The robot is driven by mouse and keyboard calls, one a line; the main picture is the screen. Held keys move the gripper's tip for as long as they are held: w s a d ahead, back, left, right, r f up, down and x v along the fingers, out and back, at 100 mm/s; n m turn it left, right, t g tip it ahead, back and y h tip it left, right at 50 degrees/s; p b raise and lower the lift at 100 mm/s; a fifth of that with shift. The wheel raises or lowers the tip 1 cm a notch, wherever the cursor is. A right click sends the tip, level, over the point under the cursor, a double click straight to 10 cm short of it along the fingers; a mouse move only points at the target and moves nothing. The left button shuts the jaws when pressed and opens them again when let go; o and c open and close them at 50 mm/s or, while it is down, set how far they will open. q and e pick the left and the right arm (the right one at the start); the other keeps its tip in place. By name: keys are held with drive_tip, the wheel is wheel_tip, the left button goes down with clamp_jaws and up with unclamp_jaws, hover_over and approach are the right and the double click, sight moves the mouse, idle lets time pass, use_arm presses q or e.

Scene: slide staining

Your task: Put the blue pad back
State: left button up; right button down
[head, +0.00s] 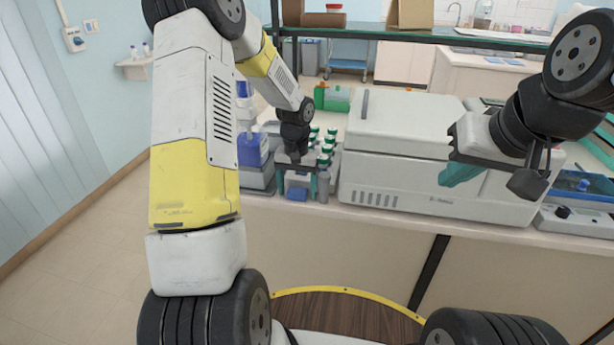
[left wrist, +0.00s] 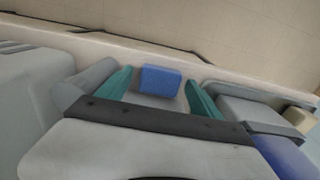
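The small blue pad (head: 297,194) lies near the front edge of the counter, in front of the bottle rack. It also shows in the left wrist view (left wrist: 160,80), on a grey surface. My left gripper (head: 297,190) points down there with its two teal fingers spread apart. In the left wrist view the pad sits between the open fingertips with a gap on each side; no contact is visible. My right gripper (head: 462,170) hangs in front of the white machine, seen from the side, and its finger opening is hidden.
Several green-capped bottles (head: 327,148) stand right beside my left gripper. The large white machine (head: 400,150) fills the counter to the right. A blue tray (head: 582,184) lies at the far right.

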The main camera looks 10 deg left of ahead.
sight(297, 191)
use_arm(q)
drive_tip(key=s+r+t, duration=0.1)
drive_tip(key=s+r, duration=0.1)
drive_tip(key=r, duration=0.7)
drive_tip(key=s+r, duration=0.3)
drive_tip(key=r, duration=0.7)
drive_tip(key=s+d+r+t+h, duration=0.1)
drive_tip(key=s+r+t, duration=0.1)
drive_tip(key=s, duration=0.7)
drive_tip(key=s+d+r+t+h, duration=0.1)
drive_tip(key=s+r+t, duration=0.2)
drive_tip(key=s, duration=0.7)
drive_tip(key=shift+r, duration=0.95)
drive_tip(key=shift+s+d, duration=0.1)
